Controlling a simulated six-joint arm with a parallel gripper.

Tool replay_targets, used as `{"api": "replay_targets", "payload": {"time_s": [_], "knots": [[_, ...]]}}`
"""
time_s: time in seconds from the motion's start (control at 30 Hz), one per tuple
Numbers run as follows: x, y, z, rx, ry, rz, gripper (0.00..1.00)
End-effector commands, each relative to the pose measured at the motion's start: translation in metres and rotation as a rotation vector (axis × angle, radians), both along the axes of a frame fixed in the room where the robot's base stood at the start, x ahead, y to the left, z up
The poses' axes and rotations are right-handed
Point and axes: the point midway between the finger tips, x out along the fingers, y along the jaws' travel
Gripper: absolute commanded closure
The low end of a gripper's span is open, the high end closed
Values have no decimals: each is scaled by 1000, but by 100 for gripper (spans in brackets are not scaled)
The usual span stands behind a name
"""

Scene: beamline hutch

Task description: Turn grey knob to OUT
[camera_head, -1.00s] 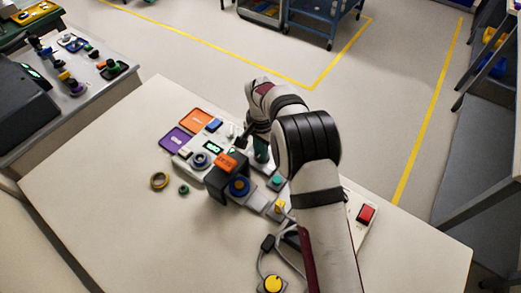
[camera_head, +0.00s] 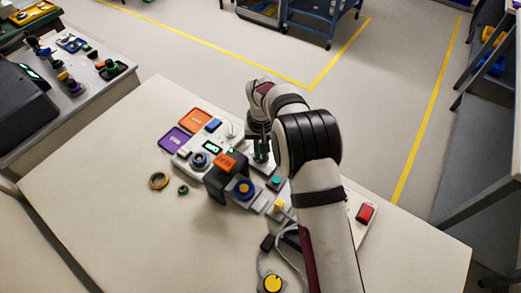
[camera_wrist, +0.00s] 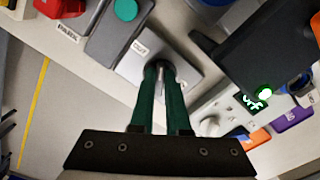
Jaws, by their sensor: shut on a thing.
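My gripper (camera_wrist: 160,70) has its two dark green fingers close together over a light grey plate (camera_wrist: 185,72) with a small printed label. A narrow grey piece, which looks like the grey knob (camera_wrist: 161,72), shows between the fingers. Most of it is hidden, and its pointer direction cannot be read. In the head view my gripper (camera_head: 261,152) points down at the panel, behind the dark block with the orange top.
A dark block (camera_wrist: 275,50) stands close beside the fingers. A plate with a teal button (camera_wrist: 125,9) is on the other side. A white knob (camera_wrist: 210,126) and a lit green display (camera_wrist: 252,101) are nearby. A red switch (camera_head: 366,213) and cables lie nearer the front.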

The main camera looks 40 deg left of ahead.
Motion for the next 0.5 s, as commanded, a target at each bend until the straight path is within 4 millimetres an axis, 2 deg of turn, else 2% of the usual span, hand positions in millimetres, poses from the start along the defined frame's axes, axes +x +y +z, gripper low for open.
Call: {"api": "replay_targets", "payload": {"time_s": [0.5], "knots": [[2, -2, 0, 1, -1, 457, 100]]}}
